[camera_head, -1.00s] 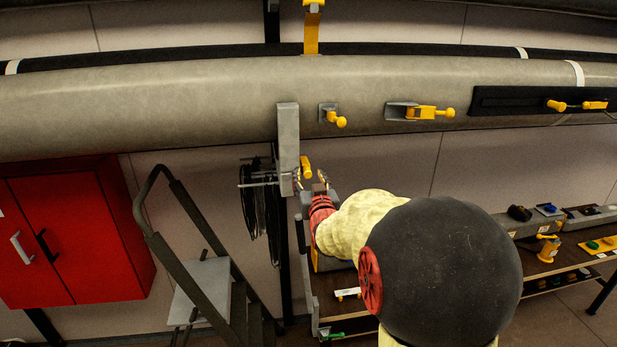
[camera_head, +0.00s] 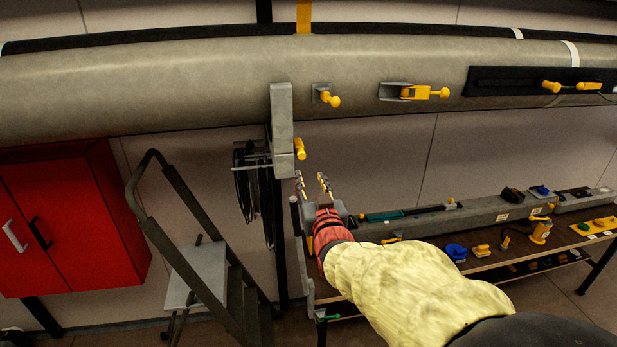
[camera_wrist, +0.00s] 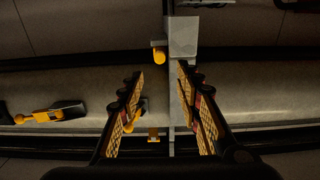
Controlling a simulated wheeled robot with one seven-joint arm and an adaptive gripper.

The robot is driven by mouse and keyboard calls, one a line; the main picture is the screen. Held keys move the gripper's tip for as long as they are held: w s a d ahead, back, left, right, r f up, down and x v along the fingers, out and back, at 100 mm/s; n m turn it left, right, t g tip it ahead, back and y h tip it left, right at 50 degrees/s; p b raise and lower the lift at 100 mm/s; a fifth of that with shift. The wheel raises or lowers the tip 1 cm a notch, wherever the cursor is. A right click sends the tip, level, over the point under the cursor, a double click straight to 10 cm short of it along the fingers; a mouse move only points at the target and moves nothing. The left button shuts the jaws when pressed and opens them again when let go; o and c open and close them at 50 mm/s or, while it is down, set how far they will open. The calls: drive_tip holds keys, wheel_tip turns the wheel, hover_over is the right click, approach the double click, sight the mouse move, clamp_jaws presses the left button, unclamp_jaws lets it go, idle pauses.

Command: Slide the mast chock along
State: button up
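A grey upright block (camera_head: 282,115) stands against the front of the big grey spar (camera_head: 180,88), with a yellow knob (camera_head: 300,149) at its lower right side. It looks like the mast chock, but no label shows. My gripper (camera_head: 312,184) is open and empty, just below and slightly right of the block, its fingers pointing up. In the wrist view my gripper (camera_wrist: 160,77) shows both fingers apart. The grey block (camera_wrist: 183,37) and its yellow knob (camera_wrist: 158,55) lie beyond the fingertips there. No contact with the block is visible.
Grey fittings with yellow handles (camera_head: 326,96) (camera_head: 420,92) and a black rail (camera_head: 500,90) sit along the spar to the right. A stepladder (camera_head: 205,270) and red cabinet (camera_head: 70,225) stand left. A workbench (camera_head: 520,268) with several tools is at lower right.

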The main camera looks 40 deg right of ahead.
drive_tip(key=shift+a+f+t+b, duration=0.1)
drive_tip(key=shift+f+t+b, duration=0.2)
drive_tip(key=shift+f+b, duration=0.65)
drive_tip(key=b, duration=0.7)
approach(302, 157)
drive_tip(key=x, duration=0.3)
drive_tip(key=p+x, duration=0.2)
drive_tip(key=x, duration=0.1)
drive_tip(key=p+x, duration=0.2)
drive_tip(key=x, duration=0.2)
drive_tip(key=shift+f, duration=0.15)
drive_tip(key=shift+s+r, duration=0.15)
drive_tip(key=shift+r, duration=0.05)
drive_tip(key=shift+f, duration=0.1)
drive_tip(key=shift+c, duration=0.5)
drive_tip(key=shift+g, duration=0.4)
drive_tip(key=c, duration=0.6)
